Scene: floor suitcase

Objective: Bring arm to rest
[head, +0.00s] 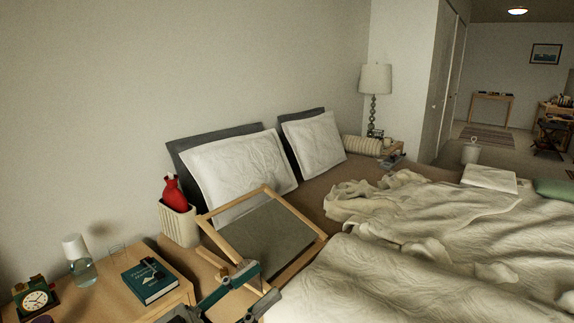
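My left gripper (266,283) reaches in at the bottom, left of the middle. Its two teal and dark fingers are spread apart. The near end of a light wooden frame with a grey panel (265,236) shows between and beyond them. I cannot tell whether the fingers touch the wood. The frame leans tilted at the near left side of the bed. My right gripper is out of view.
A wooden nightstand (108,300) at lower left holds a green book (150,283), a clock (36,299) and a glass lamp (79,264). A red vase (175,194) stands in a cream holder. Rumpled white bedding (430,240) covers the bed. Open floor lies at far right.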

